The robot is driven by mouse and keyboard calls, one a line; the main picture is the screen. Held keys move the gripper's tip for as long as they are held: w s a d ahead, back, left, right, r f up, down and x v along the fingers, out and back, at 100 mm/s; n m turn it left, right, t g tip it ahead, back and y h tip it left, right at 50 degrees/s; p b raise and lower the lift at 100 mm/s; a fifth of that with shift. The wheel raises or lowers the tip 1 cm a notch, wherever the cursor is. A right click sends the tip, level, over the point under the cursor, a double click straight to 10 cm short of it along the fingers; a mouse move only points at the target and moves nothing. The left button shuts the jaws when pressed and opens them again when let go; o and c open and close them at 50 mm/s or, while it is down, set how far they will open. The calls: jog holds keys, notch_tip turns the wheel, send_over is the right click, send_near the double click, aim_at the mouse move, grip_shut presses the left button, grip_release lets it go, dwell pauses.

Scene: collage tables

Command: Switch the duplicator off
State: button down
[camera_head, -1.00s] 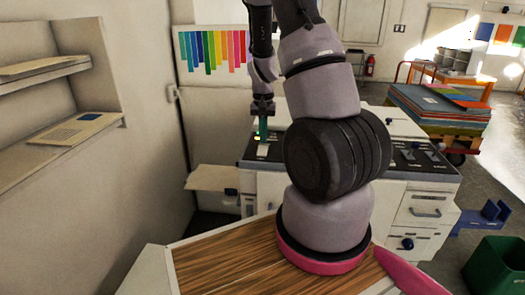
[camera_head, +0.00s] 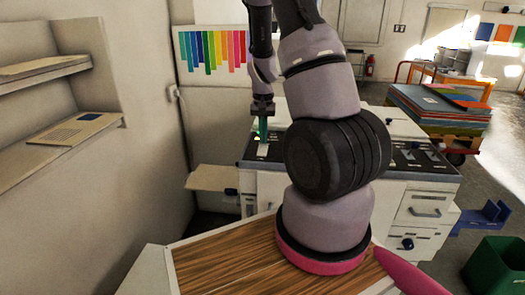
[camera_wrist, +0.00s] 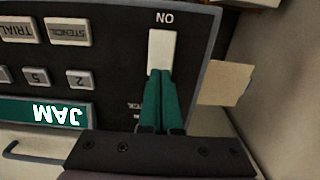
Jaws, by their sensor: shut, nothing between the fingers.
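The duplicator (camera_head: 270,187) is a white machine with a dark top panel, standing behind my arm, which hides its middle. In the wrist view its dark control panel (camera_wrist: 120,55) appears upside down. A white rocker switch (camera_wrist: 162,48) sits there with the word ON at its upper end in the picture. My gripper (camera_wrist: 160,73) has teal fingers pressed together, with their tips over the lower part of the switch. I cannot tell whether they touch it. The fingers hide the switch's lower end. In the head view my gripper (camera_head: 263,138) points down at the panel's left end.
Grey buttons (camera_wrist: 68,31) and a green JAM display (camera_wrist: 45,112) lie left of the switch in the wrist view. A beige tray (camera_head: 213,177) juts from the duplicator's left side. A wall (camera_head: 145,130) stands at left. A wooden-topped table (camera_head: 215,262) is in front.

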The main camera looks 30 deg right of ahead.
jog(key=shift+f, duration=0.9)
dwell(0.3)
jog(key=shift+r, duration=3.55)
notch_tip(320, 180, up, 17)
jog(key=n+t+y, duration=0.1)
jog(key=t+y, duration=0.1)
jog(key=t, duration=0.1)
send_over(263, 147)
jog(key=s+a, duration=0.6)
jog(key=a, duration=0.1)
jog(key=s+a+r+n+t, duration=0.1)
jog(key=s+a+r+t, duration=0.3)
jog(key=s+r, duration=0.6)
jog(key=s+a, duration=0.2)
jog(key=s, duration=0.1)
jog(key=shift+s+n, duration=0.3)
jog(key=shift+s, duration=0.05)
jog(key=shift+a+r, duration=0.1)
